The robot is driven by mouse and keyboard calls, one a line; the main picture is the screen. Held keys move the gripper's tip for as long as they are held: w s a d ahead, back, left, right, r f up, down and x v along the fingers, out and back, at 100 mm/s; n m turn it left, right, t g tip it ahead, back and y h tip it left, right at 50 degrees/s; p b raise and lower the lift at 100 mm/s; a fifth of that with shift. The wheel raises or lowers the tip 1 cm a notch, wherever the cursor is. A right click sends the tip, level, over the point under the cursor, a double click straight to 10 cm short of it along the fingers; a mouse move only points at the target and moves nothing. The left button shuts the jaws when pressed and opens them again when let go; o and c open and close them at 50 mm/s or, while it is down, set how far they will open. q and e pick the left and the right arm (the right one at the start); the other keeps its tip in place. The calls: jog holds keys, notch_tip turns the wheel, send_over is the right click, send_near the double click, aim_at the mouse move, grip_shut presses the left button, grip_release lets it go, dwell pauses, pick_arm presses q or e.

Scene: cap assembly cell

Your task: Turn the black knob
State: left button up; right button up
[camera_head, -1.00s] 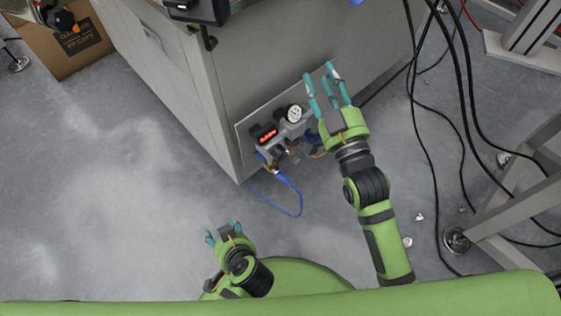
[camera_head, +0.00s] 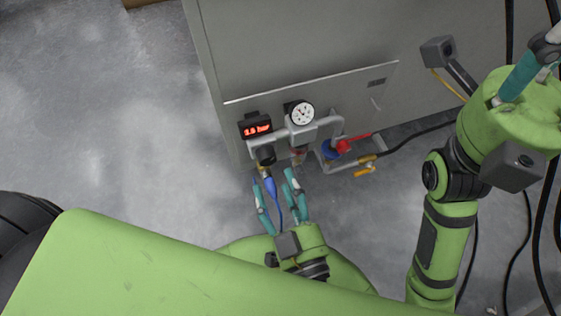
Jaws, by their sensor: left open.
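A dark cylindrical part (camera_head: 266,155) that looks like the black knob sits below the red-lit digital display (camera_head: 257,130), on the grey pipe assembly of the cabinet's side panel. My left gripper (camera_head: 273,177) is open just below it, its teal fingers pointing up toward the panel. A blue hose fitting (camera_head: 271,188) hangs below the knob and shows between these fingers. I cannot tell whether they touch it. My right gripper (camera_head: 536,62) is at the upper right, away from the knob, with its fingertips partly cut off by the picture edge.
A round white gauge (camera_head: 302,114) stands right of the display. A red-handled valve with a blue part (camera_head: 332,150) and a yellow-handled valve (camera_head: 365,170) are further right. The grey cabinet (camera_head: 300,45) stands behind. Black cables run on the right; the floor at left is clear.

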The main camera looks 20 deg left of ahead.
aim_at(268, 162)
pick_arm(q)
jog(key=shift+b+x, duration=0.6)
jog(key=shift+x, duration=2.1)
jog(key=shift+a, duration=0.1)
jog(key=c, duration=1.1)
